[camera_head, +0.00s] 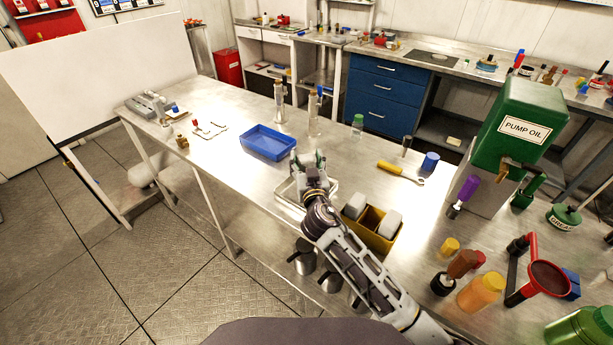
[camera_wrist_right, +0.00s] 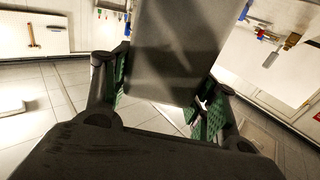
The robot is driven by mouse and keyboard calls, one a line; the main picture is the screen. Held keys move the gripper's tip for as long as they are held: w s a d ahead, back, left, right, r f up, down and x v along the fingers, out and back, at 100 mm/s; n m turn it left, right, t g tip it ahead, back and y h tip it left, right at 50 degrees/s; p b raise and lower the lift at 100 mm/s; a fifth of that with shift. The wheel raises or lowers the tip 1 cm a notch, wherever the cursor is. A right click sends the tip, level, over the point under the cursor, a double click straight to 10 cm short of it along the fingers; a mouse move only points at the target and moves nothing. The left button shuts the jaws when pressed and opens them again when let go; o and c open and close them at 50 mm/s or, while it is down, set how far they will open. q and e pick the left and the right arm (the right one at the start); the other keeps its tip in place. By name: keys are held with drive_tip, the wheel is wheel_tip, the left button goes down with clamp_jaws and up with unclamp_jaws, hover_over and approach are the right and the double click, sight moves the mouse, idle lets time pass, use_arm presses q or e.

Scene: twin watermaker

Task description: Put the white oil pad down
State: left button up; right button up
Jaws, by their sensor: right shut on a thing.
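My right gripper (camera_head: 307,163) is above the steel workbench, beside the blue tray. In the right wrist view its green-padded fingers (camera_wrist_right: 165,95) are shut on a flat slab, the white oil pad (camera_wrist_right: 178,45), which looks grey in shadow there. In the head view the held pad is mostly hidden by the gripper, and I cannot tell whether it touches anything. A pale-rimmed tray (camera_head: 332,193) lies under and around the gripper. A yellow two-part box (camera_head: 377,238) just right of my forearm holds whitish blocks (camera_head: 391,222). My left gripper is not in view.
The blue tray (camera_head: 268,142) is to the left, with clear cylinders (camera_head: 314,120) behind it.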

drive_tip(key=shift+f, duration=0.7)
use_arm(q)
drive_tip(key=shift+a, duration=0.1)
use_arm(e)
drive_tip(key=shift+f, duration=1.9)
use_arm(q)
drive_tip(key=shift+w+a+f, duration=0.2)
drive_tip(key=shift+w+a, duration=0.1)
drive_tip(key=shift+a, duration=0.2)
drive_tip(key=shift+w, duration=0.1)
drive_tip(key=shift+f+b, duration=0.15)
drive_tip(key=shift+b, duration=0.25)
use_arm(e)
drive_tip(key=shift+f, duration=0.1)
